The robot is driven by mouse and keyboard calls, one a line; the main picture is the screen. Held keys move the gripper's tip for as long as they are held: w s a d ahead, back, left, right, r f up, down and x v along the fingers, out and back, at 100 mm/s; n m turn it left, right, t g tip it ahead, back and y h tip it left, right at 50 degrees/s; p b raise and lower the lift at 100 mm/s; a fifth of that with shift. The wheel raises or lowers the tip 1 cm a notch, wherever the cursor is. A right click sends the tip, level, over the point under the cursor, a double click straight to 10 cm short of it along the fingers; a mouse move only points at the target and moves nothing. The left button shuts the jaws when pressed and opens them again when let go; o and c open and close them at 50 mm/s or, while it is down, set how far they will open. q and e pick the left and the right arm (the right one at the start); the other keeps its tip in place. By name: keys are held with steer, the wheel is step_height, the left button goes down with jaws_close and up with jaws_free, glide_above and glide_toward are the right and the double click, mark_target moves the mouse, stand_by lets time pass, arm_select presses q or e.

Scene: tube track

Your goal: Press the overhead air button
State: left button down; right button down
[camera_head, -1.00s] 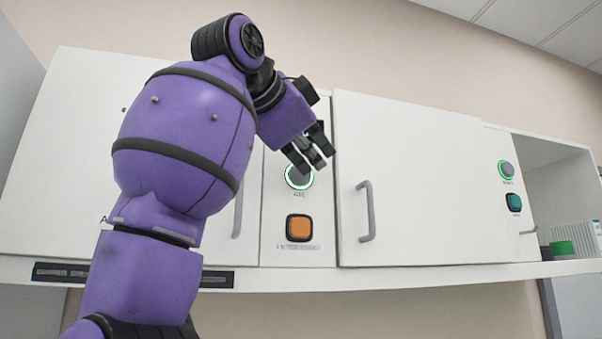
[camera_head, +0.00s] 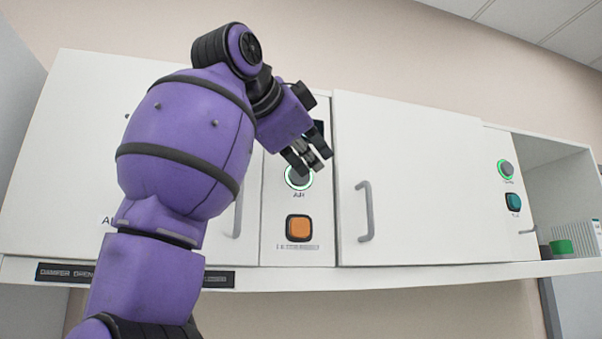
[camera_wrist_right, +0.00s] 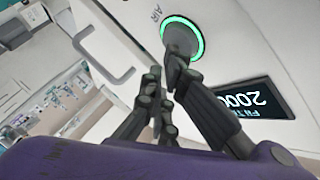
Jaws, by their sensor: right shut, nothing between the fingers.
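The air button is a grey round button (camera_head: 298,179) with a glowing green ring, labelled AIR, on the narrow panel between two white cabinet doors. It also shows at the top of the right wrist view (camera_wrist_right: 180,40). My right gripper (camera_head: 312,164) is shut and empty, its fingertips overlapping the button's upper edge in the head view. In the right wrist view the fingertips (camera_wrist_right: 164,85) lie just below the button, one reaching its rim; I cannot tell whether they touch. My left gripper is not in view.
An orange square button (camera_head: 299,228) sits below the air button. A dark display (camera_wrist_right: 255,98) is beside the fingers. Door handles (camera_head: 365,211) stick out nearby. Green-ringed (camera_head: 505,170) and teal (camera_head: 514,202) buttons are at the right. A dark label strip (camera_head: 65,273) runs along the lower edge.

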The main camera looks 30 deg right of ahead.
stand_by(0.4)
steer(key=shift+s+a, duration=0.2)
steer(key=shift+s, duration=0.7)
steer(key=s, duration=0.3)
steer(key=s+a, duration=0.1)
steer(key=s, duration=0.1)
steer(key=shift+s+a, duration=0.2)
steer(key=shift+s, duration=0.2)
steer(key=shift+f, duration=0.15)
